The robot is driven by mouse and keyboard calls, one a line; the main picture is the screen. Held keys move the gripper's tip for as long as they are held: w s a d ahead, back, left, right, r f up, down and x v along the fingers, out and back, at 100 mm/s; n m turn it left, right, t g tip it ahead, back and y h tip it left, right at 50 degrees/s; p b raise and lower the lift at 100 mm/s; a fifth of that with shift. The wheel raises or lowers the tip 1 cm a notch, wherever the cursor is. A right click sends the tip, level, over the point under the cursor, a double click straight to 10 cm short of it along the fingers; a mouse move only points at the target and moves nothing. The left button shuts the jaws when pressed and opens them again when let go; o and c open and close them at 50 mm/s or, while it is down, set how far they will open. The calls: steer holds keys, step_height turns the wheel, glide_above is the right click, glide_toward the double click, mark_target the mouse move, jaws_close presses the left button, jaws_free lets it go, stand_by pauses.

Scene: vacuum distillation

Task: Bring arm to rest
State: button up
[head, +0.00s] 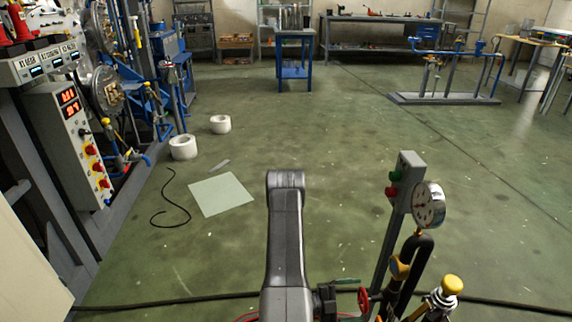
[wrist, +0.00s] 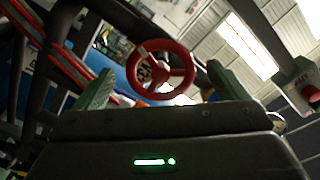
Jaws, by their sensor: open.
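My gripper (wrist: 160,70) is open in the wrist view, with its two green fingers apart at left and right. A red handwheel with three spokes (wrist: 183,72) shows in the gap between them, and nothing is visibly clamped. I cannot tell how far the wheel is from the fingertips. A small red handwheel (head: 364,300) also shows in the head view, right of my grey arm (head: 286,230). My arm hides much of that area, and the gripper is not clear there.
A post with green and red buttons (head: 396,190), a pressure gauge (head: 428,205) and a yellow-capped valve (head: 452,285) stand close right of my arm. A control panel (head: 70,140) stands at left. White rolls (head: 183,148) and a pale sheet (head: 221,194) lie on the floor. The middle floor is clear.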

mark_target(360, 298)
steer(key=d, duration=0.4)
steer(key=shift+w+d, duration=0.1)
steer(key=shift+d, duration=0.15)
steer(key=m+b, duration=0.1)
steer(key=m, duration=0.3)
steer(key=shift+w+r, duration=0.1)
steer(key=m, duration=0.4)
steer(key=shift+r, duration=0.1)
steer(key=shift+m, duration=0.3)
